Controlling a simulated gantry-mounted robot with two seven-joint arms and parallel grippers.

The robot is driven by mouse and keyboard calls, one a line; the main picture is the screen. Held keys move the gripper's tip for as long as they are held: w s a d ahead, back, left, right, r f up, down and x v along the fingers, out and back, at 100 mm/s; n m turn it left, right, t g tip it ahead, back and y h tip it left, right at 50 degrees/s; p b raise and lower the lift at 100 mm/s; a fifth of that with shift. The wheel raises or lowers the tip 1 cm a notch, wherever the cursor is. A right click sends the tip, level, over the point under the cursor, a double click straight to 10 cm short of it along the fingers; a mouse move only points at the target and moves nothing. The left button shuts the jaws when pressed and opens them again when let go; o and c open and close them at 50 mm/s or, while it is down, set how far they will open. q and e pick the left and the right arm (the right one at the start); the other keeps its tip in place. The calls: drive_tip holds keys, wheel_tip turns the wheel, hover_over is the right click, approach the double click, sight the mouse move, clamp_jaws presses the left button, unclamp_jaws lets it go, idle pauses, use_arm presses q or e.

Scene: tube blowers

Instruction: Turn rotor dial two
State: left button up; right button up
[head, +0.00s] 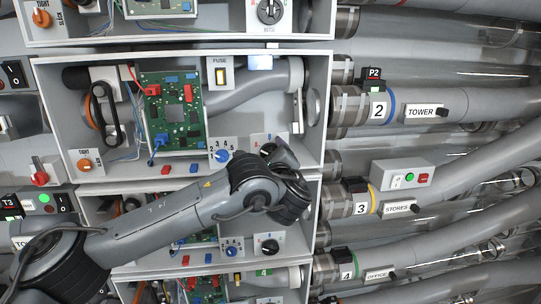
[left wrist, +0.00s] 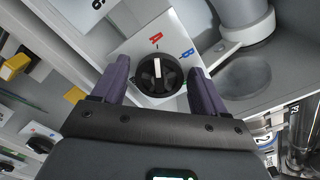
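Rotor dial two is a round black knob with a white pointer bar on a white plate marked with a red A and a blue B. In the left wrist view the dial (left wrist: 159,75) sits between the two purple fingers of my left gripper (left wrist: 158,68), with its pointer nearly upright in the picture. The fingers are apart, one on each side, with slight gaps visible. In the head view the dial (head: 268,148) shows partly at the lower right of the second box; my left wrist and gripper (head: 281,160) cover much of it. My right gripper is not in view.
A blue numbered dial (head: 222,156) is just left of the rotor dial. A green circuit board (head: 172,112) fills the box's middle. The box wall (head: 317,110) and a grey pipe (head: 250,95) are close by. Another black dial (head: 269,246) lies below my arm.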

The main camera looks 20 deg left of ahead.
use_arm(q)
drive_tip(key=c, duration=0.8)
drive_tip(key=shift+w+d+f+m+b, duration=0.1)
drive_tip(key=shift+m+b, duration=0.3)
drive_tip(key=shift+m, duration=3.6)
drive_tip(key=shift+w+d+m+b, duration=0.15)
drive_tip(key=shift+m+b, duration=0.3)
drive_tip(key=shift+m, duration=3.55)
drive_tip(key=shift+d+f+m+b, duration=0.1)
drive_tip(key=shift+m+b, duration=0.3)
drive_tip(key=shift+m, duration=3.6)
